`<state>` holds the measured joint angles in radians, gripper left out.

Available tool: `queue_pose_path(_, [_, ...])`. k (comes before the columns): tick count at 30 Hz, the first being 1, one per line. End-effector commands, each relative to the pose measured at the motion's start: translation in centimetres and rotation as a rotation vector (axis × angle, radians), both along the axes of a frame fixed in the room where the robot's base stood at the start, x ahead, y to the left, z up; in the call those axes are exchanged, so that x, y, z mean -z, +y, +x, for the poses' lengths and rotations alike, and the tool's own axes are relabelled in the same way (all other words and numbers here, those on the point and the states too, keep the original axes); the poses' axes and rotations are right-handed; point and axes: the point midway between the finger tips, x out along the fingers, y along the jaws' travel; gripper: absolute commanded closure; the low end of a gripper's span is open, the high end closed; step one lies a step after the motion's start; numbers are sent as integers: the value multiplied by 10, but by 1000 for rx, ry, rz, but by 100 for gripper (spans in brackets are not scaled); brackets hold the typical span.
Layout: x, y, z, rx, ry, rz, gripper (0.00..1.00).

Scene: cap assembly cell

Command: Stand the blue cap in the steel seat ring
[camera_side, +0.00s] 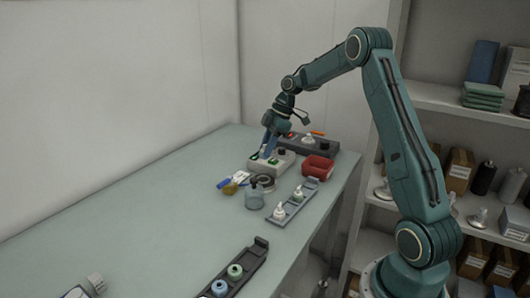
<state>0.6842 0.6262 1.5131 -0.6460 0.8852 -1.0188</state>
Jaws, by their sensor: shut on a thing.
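My gripper (266,152) points down over a light grey block (284,163) at the far end of the table. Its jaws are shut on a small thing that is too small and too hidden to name. A round dark ring with a grey rim (264,182) lies on the table in front of the block; it may be the steel seat ring. A pale blue round part (219,287) sits in a dark tray (249,256) at the front, beside a green one (235,271). I cannot tell whether this is the blue cap.
A clear bluish jar (254,198) stands close in front of the ring. A grey tray with white-topped parts (291,204) lies to its right. A red bin (318,166) and a dark tray (322,146) are behind. Small yellow and blue items (231,186) lie left. The table's left middle is clear.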

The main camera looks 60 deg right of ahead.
Motion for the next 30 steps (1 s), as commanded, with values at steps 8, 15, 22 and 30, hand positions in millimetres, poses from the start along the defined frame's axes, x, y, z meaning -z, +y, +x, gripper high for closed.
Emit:
queue_pose_path(8, [8,-3,8,0,-1,-1,80])
queue_pose_path(15, [11,-3,8,0,0,0,80])
queue_pose_path(22, [21,-2,7,-1,1,1,80])
queue_pose_path(30, [42,-2,7,0,2,1,80])
